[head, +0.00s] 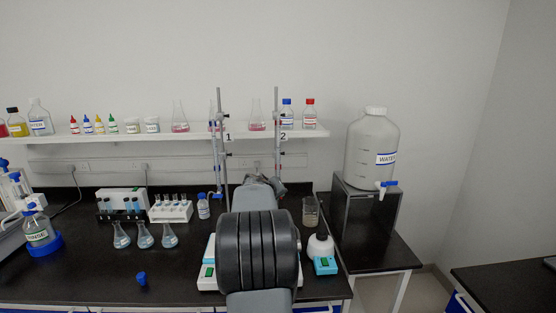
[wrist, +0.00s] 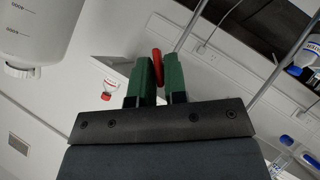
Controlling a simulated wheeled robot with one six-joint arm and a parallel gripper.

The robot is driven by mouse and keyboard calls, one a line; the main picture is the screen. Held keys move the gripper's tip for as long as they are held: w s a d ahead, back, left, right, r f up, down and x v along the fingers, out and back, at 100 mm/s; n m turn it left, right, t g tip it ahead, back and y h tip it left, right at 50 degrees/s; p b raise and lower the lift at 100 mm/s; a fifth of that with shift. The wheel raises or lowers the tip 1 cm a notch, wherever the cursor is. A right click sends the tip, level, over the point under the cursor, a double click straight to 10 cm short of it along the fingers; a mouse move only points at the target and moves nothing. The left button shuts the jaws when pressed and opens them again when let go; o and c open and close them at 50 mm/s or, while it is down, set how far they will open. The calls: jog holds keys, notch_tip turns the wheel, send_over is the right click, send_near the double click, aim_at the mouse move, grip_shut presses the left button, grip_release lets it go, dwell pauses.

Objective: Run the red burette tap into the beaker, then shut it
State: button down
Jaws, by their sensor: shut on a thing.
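My gripper (wrist: 155,68) has green fingers closed on a red tap handle (wrist: 156,60), seen in the wrist view. In the head view my arm blocks most of the gripper and the red tap. The stand marked 2 (head: 277,130) rises just behind my arm, and the stand marked 1 (head: 221,150) is left of it with a blue tap (head: 217,196). A glass beaker (head: 310,212) with greyish contents stands right of my arm. Whatever is directly below the red tap is hidden by my arm.
A large water carboy (head: 371,150) stands on a black stand at the right. A white flask-like bottle (head: 320,246) and a blue-white device (head: 325,266) are near the front right. Conical flasks (head: 145,235) and tube racks (head: 171,211) fill the left. A loose blue item (head: 141,279) lies at the front.

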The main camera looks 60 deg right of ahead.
jog(key=p, duration=0.1)
jog(key=m+p, duration=0.1)
jog(key=p, duration=0.1)
jog(key=shift+s+r+t+y, duration=0.15)
jog(key=shift+r+t+y, duration=0.15)
jog(key=shift+t+y, duration=0.1)
jog(key=shift+f+m+t+y+p, duration=0.3)
jog(key=shift+t+y+p, duration=0.15)
jog(key=shift+p, duration=0.5)
jog(key=shift+r+p, duration=0.15)
jog(key=shift+p, duration=0.4)
jog(key=shift+d+p, duration=0.1)
jog(key=shift+p, duration=0.25)
jog(key=shift+f+b, duration=0.25)
jog(key=shift+b, duration=0.05)
